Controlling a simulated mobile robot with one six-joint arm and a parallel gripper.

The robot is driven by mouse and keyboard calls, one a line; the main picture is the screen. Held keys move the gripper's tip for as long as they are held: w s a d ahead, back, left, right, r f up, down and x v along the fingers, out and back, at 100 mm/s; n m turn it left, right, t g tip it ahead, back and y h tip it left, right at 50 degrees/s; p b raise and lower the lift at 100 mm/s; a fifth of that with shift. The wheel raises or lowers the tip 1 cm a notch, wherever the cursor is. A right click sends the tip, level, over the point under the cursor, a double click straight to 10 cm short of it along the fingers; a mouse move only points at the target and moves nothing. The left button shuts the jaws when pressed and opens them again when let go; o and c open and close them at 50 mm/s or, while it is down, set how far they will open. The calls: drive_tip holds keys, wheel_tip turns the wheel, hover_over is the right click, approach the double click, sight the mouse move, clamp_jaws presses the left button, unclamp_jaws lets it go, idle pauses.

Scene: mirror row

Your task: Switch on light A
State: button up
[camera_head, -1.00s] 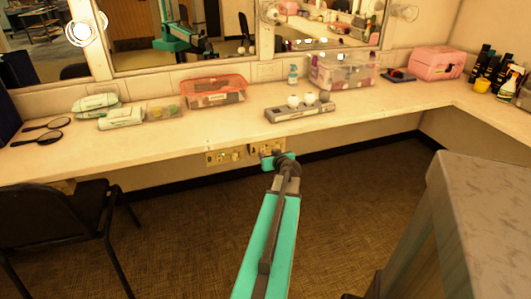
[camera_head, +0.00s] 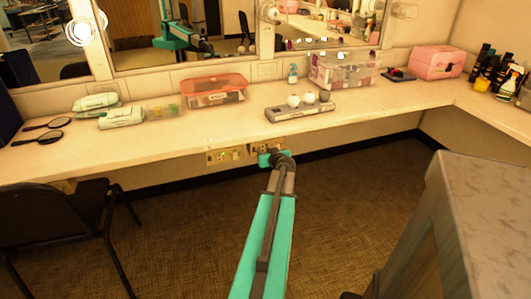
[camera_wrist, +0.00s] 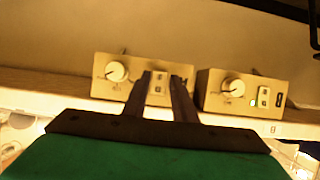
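Two pale control boxes are fixed under the counter's front edge. In the wrist view, which looks upside down, the left box (camera_wrist: 116,72) has a round white dial and a rocker switch (camera_wrist: 159,84). Its letter is mostly hidden by a finger, so I cannot read it. The right box (camera_wrist: 233,88) has a dial, a rocker, a lit green indicator (camera_wrist: 253,102) and a mark like a B or 8. My gripper (camera_wrist: 162,78) has two dark fingers apart, with the left box's rocker showing between them. I cannot tell whether they touch it. In the head view my gripper (camera_head: 268,158) partly hides the right-hand box (camera_head: 254,148).
The counter (camera_head: 180,142) runs above the boxes and carries a grey tray (camera_head: 300,113), a red-lidded box (camera_head: 214,90) and a clear organiser (camera_head: 343,70). A black chair (camera_head: 60,220) stands at left. A grey block (camera_head: 485,200) is at right. Floor between is open.

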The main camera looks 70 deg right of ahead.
clamp_jaws()
drive_tip(key=shift+f+b, duration=0.2)
drive_tip(key=shift+b, duration=0.75)
drive_tip(key=b, duration=0.6)
drive_tip(key=shift+d+t+h, duration=0.1)
drive_tip(key=shift+t+h, duration=0.2)
drive_tip(key=shift+h, duration=0.1)
drive_tip(key=b, duration=0.6)
drive_tip(key=t+h+b, duration=0.1)
drive_tip(key=b, duration=0.6)
drive_tip(key=shift+f, duration=0.25)
drive_tip(key=shift+o, duration=2.2)
unclamp_jaws()
drive_tip(key=shift+s+a, duration=0.1)
drive_tip(key=shift+a, duration=0.1)
